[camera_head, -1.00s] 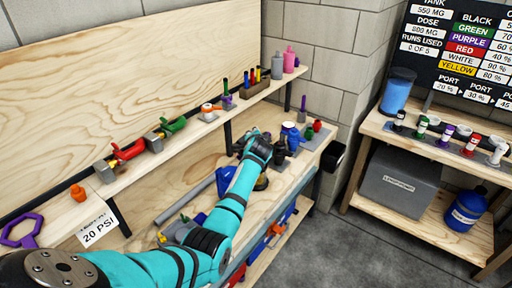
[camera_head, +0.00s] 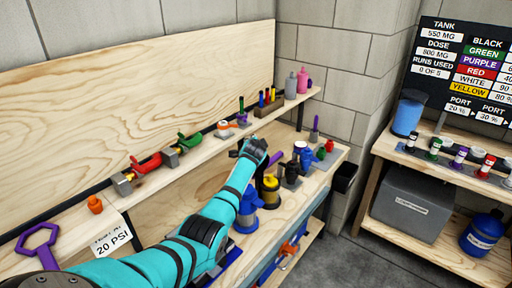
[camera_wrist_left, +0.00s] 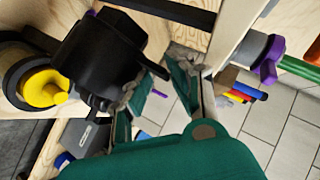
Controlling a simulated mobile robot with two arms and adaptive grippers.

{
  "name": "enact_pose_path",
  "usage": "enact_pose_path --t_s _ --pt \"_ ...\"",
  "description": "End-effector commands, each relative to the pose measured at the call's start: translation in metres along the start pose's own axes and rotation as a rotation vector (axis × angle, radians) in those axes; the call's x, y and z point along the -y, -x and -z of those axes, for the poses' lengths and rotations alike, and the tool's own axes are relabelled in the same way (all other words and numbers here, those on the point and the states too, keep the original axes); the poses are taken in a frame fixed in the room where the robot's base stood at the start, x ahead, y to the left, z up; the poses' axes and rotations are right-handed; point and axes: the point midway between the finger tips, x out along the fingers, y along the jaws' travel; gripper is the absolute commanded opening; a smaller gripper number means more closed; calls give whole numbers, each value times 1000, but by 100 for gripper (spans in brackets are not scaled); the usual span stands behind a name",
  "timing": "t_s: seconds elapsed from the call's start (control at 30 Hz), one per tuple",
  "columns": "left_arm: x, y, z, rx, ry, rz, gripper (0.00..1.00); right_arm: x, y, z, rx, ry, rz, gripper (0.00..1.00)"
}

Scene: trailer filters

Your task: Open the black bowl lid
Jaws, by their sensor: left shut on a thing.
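My left gripper (camera_head: 256,150) is up over the workbench; the arm partly hides it in the head view. In the left wrist view the gripper (camera_wrist_left: 158,80) is shut on a black lid-like piece (camera_wrist_left: 102,48) that has a narrow tab reaching between the fingers. A black bowl (camera_head: 268,200) stands on the bench below the gripper, with a yellow filter (camera_head: 270,182) showing at its open top. The yellow filter also shows in the left wrist view (camera_wrist_left: 42,88), beside and apart from the held piece. My right gripper is out of view.
A blue housing (camera_head: 246,218) stands left of the black bowl, and dark fittings (camera_head: 292,170) stand to its right. A wooden shelf (camera_head: 200,155) with valves and bottles runs behind. A second bench (camera_head: 440,160) stands at right, beyond open floor.

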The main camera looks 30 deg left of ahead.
Motion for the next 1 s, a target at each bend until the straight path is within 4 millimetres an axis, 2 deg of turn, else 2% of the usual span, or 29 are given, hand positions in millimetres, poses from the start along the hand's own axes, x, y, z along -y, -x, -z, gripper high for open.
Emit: enact_pose_path --t_s 0.03,0.27,0.3,0.37,0.77,1.0 --pt "5 0 1 -4 -6 10 0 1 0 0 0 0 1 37" --pt "6 0 2 -4 -5 10 0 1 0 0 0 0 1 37" --pt "6 0 2 -4 -4 10 23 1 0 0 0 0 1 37" --pt "5 0 1 -4 -3 9 30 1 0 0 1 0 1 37" --pt "1 5 0 -1 0 3 30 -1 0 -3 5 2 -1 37" --pt "1 32 0 -4 -1 4 30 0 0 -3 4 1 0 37"
